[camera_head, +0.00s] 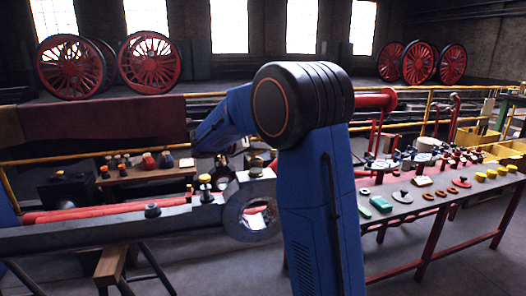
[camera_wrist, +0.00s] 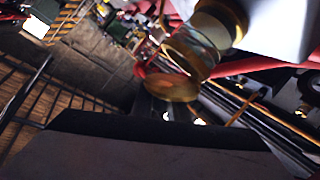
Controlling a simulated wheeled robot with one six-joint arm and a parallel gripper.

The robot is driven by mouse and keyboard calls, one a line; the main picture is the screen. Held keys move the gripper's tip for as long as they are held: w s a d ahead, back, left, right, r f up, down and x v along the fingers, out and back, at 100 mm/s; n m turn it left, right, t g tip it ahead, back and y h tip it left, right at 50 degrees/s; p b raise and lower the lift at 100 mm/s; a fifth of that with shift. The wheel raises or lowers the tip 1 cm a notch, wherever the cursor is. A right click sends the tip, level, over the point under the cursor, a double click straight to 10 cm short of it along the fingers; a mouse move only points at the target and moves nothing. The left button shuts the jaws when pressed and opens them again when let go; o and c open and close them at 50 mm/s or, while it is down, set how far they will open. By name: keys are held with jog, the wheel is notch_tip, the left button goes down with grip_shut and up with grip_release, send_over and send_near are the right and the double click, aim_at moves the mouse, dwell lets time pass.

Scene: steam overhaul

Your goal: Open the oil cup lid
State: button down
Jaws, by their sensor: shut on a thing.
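In the wrist view an oil cup (camera_wrist: 193,52) with a brass collar and a clear glass body shows at the top, tilted in the picture. A round brass lid (camera_wrist: 172,88) is at its near end. The dark edge of my gripper (camera_wrist: 160,128) fills the bottom of the wrist view, close below the lid. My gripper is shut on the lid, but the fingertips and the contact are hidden.
The rod rests on a wooden trestle (camera_head: 112,262). A wooden bench (camera_head: 150,173) with small parts stands behind it. A table (camera_head: 400,212) with many parts is at the right. Yellow rails (camera_head: 430,110) run behind. Floor at the lower right is clear.

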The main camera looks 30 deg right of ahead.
jog(key=n+g, duration=0.1)
jog(key=w+n+y, duration=0.1)
jog(key=n+g, duration=0.1)
jog(key=shift+w+d+n+g+y, duration=0.25)
jog(key=shift+w+n+g+y, duration=0.05)
jog(key=shift+w+n+y, duration=0.1)
jog(key=n+g, duration=0.1)
jog(key=w+n+g+y, duration=0.1)
jog(key=n, duration=0.1)
jog(key=shift+w+d+f+g, duration=0.2)
jog(key=shift+f+g, duration=0.1)
jog(key=shift+f, duration=0.1)
dwell(0.3)
jog(key=c, duration=1.7)
grip_release()
jog(key=v, duration=1.7)
jog(key=shift+w+a, duration=0.15)
jog(key=shift+w, duration=0.1)
